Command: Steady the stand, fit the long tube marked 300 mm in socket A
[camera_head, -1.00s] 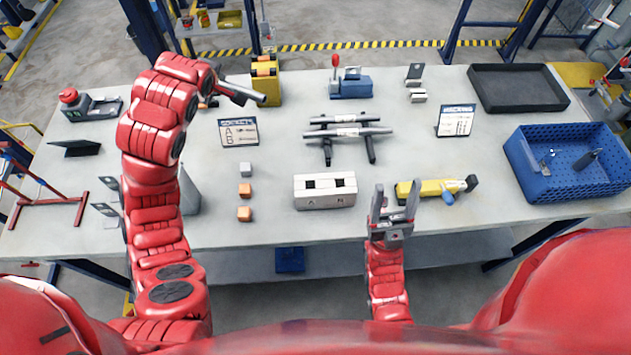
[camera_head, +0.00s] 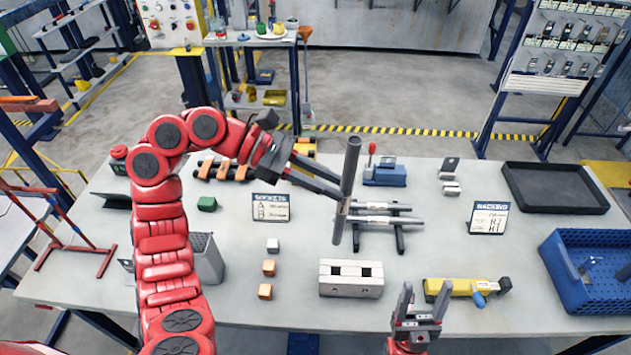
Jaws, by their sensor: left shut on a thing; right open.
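My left gripper (camera_head: 340,196) is shut on a long grey tube (camera_head: 351,165), holding it nearly upright, slightly tilted, above the table. A pale label shows near the grip, but I cannot read it. The white stand (camera_head: 351,290) with two dark square sockets sits at the table's front middle, nearer than the tube. The socket letters are too small to read. My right gripper (camera_head: 418,312) is open and empty at the front edge, right of the stand and apart from it. Two more tubes (camera_head: 400,221) lie across a dark rack (camera_head: 400,240) behind the stand, partly hidden by the held tube.
A yellow tool (camera_head: 455,287) lies right of the stand. Small cubes (camera_head: 268,267) lie left of it. A sockets card (camera_head: 270,207) and a racking card (camera_head: 489,217) stand behind. A blue crate (camera_head: 575,285) and black tray (camera_head: 555,188) are at the right.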

